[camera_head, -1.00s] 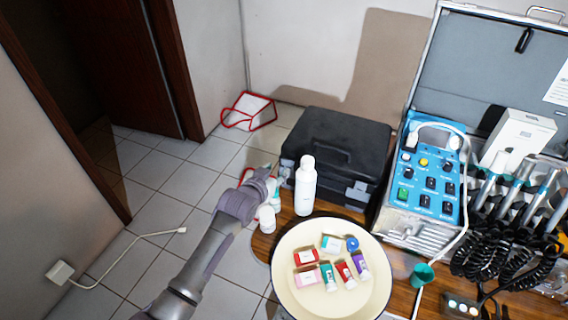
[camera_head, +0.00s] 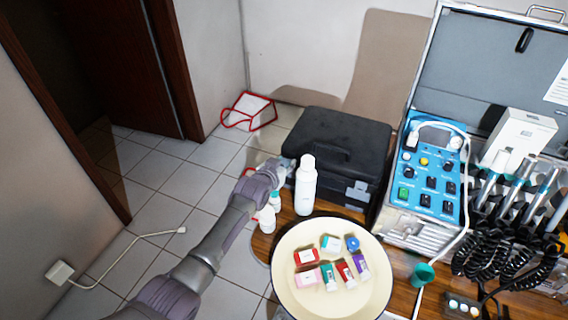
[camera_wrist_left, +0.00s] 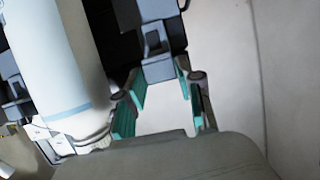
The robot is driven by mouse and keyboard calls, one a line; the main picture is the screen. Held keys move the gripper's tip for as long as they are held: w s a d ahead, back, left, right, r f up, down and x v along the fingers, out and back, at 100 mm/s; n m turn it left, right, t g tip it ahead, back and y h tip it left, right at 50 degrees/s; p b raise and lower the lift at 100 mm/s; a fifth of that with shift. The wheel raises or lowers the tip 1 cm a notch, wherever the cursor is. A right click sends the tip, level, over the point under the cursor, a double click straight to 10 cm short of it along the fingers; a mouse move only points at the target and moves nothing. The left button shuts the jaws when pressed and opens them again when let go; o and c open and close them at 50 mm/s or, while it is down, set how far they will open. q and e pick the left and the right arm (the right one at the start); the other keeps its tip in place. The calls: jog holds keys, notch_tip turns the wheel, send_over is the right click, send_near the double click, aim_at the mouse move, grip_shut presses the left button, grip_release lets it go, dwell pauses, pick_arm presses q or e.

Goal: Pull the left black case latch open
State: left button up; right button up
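The black case (camera_head: 340,138) stands shut at the back of the table. Its left latch is hidden behind my left gripper (camera_head: 284,166) in the head view. In the left wrist view a grey latch (camera_wrist_left: 155,45) on the dark case lies just ahead of my open left fingers (camera_wrist_left: 158,98). The teal finger pads are apart, either side of the latch's near end; contact cannot be told. Another grey latch (camera_wrist_left: 14,88) shows at the far left there. In the head view the right latch (camera_head: 357,190) shows on the case front. My right gripper is not in view.
A tall white bottle (camera_head: 306,186) stands close beside my left gripper, and it looms large in the left wrist view (camera_wrist_left: 58,70). Small bottles (camera_head: 267,218) stand below the gripper. A round tray (camera_head: 290,285) with small boxes fills the table front.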

pick_arm(q)
grip_shut()
jog(key=shift+f, duration=0.1)
jog(key=t+b, duration=0.1)
jog(key=b, duration=0.1)
jog(key=s+f+t+b, duration=0.1)
jog(key=b, duration=0.2)
jog(key=shift+s+a+f+t+h, duration=0.1)
jog(key=shift+s+a+t+h, duration=0.15)
jog(key=shift+t+h, duration=0.15)
